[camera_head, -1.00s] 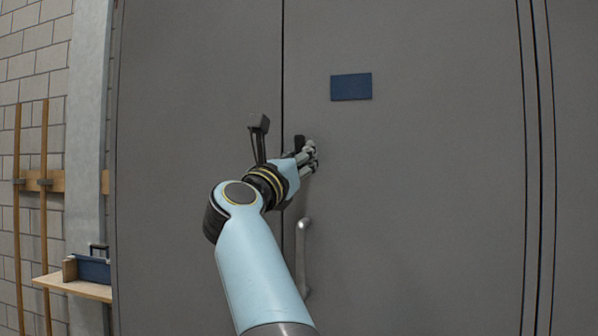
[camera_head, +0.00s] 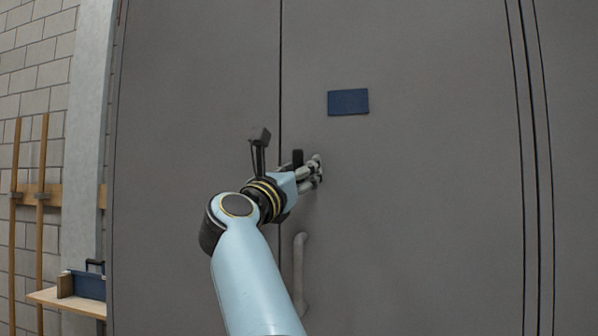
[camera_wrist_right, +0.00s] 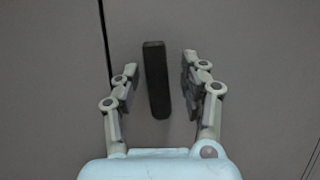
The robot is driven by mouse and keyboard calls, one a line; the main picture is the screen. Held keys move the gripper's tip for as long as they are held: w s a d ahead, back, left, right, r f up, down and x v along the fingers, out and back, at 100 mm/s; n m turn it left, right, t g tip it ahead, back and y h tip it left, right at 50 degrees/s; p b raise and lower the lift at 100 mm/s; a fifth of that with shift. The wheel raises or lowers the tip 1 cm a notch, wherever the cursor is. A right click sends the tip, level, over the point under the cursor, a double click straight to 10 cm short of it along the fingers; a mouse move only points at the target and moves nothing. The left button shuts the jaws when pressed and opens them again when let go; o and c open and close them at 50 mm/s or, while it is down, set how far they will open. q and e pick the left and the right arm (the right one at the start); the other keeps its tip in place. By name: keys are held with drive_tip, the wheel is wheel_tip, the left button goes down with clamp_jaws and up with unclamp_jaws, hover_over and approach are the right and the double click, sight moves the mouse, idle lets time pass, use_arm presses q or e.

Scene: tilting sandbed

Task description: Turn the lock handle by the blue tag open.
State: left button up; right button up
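The blue tag (camera_head: 348,102) is a flat rectangle on the grey door. The lock handle (camera_head: 297,158) is a short black bar below and left of it, near the seam. In the right wrist view the handle (camera_wrist_right: 156,80) stands nearly upright between the two fingers of my right gripper (camera_wrist_right: 157,68). The fingers are open, with a gap on each side of the bar. In the head view my right gripper (camera_head: 315,172) is at the handle and hides its lower part. My left gripper is in neither view.
A grey pull handle (camera_head: 299,275) is on the door below my gripper, partly behind my arm. At the left, a wooden shelf (camera_head: 65,301) holds a blue box (camera_head: 88,285), and wooden poles (camera_head: 42,215) stand against the brick wall.

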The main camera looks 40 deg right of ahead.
drive_tip(key=shift+w, duration=0.1)
wheel_tip(320, 180, up, 10)
idle(0.4)
